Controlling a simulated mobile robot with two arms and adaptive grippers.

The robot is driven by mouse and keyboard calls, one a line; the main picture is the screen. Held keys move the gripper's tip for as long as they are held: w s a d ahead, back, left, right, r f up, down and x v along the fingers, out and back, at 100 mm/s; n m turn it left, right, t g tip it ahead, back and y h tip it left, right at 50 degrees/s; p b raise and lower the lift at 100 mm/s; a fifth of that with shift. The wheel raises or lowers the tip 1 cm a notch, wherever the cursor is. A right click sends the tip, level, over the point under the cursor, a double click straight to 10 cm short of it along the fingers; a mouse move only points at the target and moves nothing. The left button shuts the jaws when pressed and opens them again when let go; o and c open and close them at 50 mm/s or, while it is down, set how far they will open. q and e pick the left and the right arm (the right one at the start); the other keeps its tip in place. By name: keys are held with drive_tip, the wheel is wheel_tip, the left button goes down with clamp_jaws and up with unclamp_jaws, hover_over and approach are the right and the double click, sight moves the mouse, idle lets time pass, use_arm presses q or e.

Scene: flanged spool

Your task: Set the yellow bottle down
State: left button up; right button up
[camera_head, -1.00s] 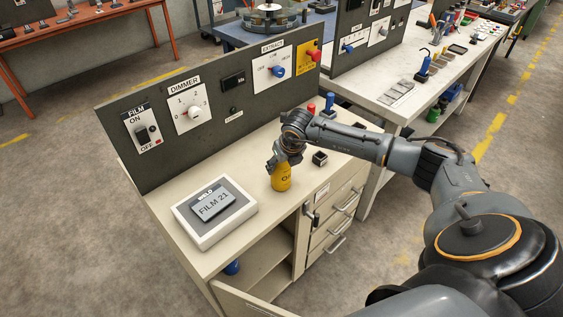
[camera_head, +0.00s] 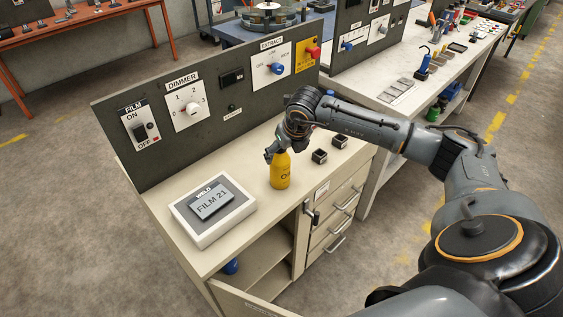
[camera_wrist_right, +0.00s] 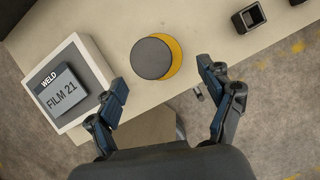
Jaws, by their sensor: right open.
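The yellow bottle (camera_head: 280,172) stands upright on the bench top, right of the film viewer box. In the right wrist view its dark round top (camera_wrist_right: 151,57) shows from above, with a yellow edge on the right side. My right gripper (camera_head: 277,149) is just above the bottle. In the wrist view the right gripper (camera_wrist_right: 163,76) has its two fingers spread wide, with nothing held between them. The bottle's top lies just ahead of the fingertips and looks clear of them. My left gripper is not in view.
The white "FILM 21" box (camera_head: 230,220) sits left of the bottle. Two small dark square holders (camera_head: 320,156) stand to its right. A control panel (camera_head: 212,108) rises behind. The bench's front edge is close, with drawers (camera_head: 335,217) and an open cupboard below.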

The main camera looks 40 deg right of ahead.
drive_tip(key=b+v, duration=0.1)
drive_tip(key=v, duration=0.5)
drive_tip(key=shift+s, duration=0.1)
idle(0.4)
